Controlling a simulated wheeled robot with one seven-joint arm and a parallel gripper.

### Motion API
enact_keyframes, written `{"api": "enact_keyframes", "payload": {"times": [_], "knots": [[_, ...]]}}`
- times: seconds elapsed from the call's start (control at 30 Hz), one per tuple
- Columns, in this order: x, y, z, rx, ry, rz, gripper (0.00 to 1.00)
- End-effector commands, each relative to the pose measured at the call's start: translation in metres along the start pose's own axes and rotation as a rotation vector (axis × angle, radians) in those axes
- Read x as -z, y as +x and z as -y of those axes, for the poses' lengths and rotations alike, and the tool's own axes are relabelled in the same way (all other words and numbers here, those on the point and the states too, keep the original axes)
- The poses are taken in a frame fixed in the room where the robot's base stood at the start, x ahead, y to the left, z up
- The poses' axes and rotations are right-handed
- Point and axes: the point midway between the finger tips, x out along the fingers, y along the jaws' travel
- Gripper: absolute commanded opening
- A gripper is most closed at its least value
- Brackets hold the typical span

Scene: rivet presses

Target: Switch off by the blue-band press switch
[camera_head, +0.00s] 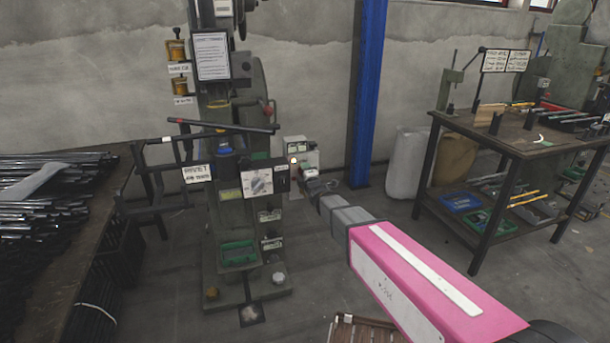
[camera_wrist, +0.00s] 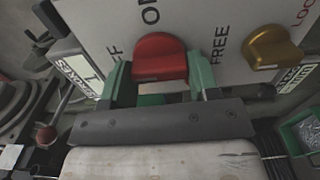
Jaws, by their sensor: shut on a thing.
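The press (camera_head: 235,215) stands left of centre in the head view, with a small blue band (camera_head: 224,150) on its body. My gripper (camera_head: 308,182) is at a small box with a light panel (camera_head: 299,153) on the press's right side. In the wrist view a red knob (camera_wrist: 160,56) sits on a light plate (camera_wrist: 205,14) lettered ON and FREE, with a partly hidden word ending in FF at left. My gripper (camera_wrist: 159,80) has its green fingers on both sides of the red knob and is shut on it. The knob's pointing direction is unclear.
A gold knob (camera_wrist: 272,47) sits close to the right of the red one. A workbench of metal rods (camera_head: 60,200) is at left. A blue post (camera_head: 367,95) stands behind, and a table (camera_head: 520,140) with tools is at right. The floor between is open.

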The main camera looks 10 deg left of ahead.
Motion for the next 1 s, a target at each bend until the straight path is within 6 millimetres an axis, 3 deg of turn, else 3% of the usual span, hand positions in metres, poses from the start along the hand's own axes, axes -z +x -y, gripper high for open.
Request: {"api": "enact_keyframes", "payload": {"times": [0.17, 0.2, 0.27, 0.67, 0.87, 1.0], "knots": [[0.0, -0.001, 0.001, 0.004, -0.005, -0.001, 0.32], [0.0, -0.001, 0.001, 0.004, -0.005, -0.001, 0.62], [0.0, -0.001, 0.001, 0.003, -0.004, -0.001, 0.81], [0.0, -0.004, 0.0, 0.001, -0.002, 0.0, 0.81], [0.0, -0.026, 0.0, 0.002, -0.001, 0.0, 0.81], [0.0, -0.051, -0.001, 0.003, -0.002, 0.0, 0.81]]}}
